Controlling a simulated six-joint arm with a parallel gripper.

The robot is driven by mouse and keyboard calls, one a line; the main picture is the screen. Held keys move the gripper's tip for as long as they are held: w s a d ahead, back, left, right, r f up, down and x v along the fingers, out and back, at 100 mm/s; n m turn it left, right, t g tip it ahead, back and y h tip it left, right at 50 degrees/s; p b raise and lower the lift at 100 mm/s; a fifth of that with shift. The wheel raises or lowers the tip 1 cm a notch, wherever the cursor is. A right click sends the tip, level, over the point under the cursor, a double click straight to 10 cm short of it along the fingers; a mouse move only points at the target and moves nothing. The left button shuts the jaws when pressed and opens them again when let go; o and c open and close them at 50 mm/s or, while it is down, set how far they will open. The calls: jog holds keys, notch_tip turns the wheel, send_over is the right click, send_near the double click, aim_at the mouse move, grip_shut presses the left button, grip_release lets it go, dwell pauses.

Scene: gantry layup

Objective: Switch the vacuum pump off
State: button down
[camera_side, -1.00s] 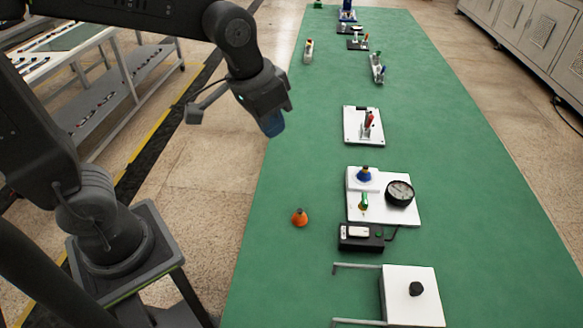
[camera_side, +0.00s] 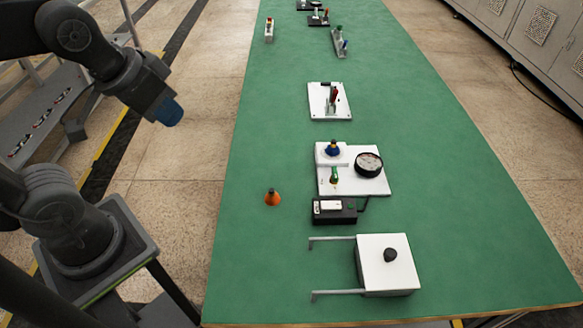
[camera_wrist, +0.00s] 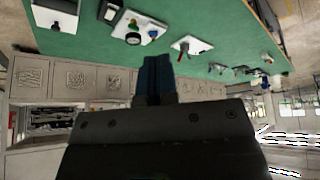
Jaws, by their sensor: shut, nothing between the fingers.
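A black box (camera_side: 345,212) with a white rocker-like switch (camera_side: 331,206) on top sits on the green bench; I take it for the vacuum pump's switch box. The switch position is too small to tell. The box also shows at the top of the wrist view (camera_wrist: 107,14). Just behind it is a white plate (camera_side: 378,186) with a round dial gauge (camera_side: 368,165), a blue knob (camera_side: 333,149) and a green-and-yellow fitting (camera_side: 334,176). My gripper (camera_side: 172,114), with blue fingers, is shut and empty, raised left of the bench, well apart from the box. Its fingers show in the wrist view (camera_wrist: 156,75).
In front is a white box (camera_side: 385,268) with a black knob and two metal rods. An orange cone (camera_side: 272,198) stands left of the black box. Behind are a white plate with a red-handled clamp (camera_side: 330,101) and several small fixtures. The bench's right side is clear.

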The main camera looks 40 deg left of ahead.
jog(key=w+d+n+g, duration=0.2)
jog(key=w+d, duration=0.1)
jog(key=w, duration=0.4)
jog(key=n+g, duration=0.3)
jog(key=n, duration=0.4)
send_over(325, 205)
notch_tip(325, 205, down, 12)
jog(key=shift+w+d, duration=0.1)
jog(key=shift+d, duration=0.05)
jog(key=shift+f, duration=0.1)
notch_tip(325, 205, down, 14)
jog(key=shift+r, duration=0.1)
jog(key=shift+f, duration=0.35)
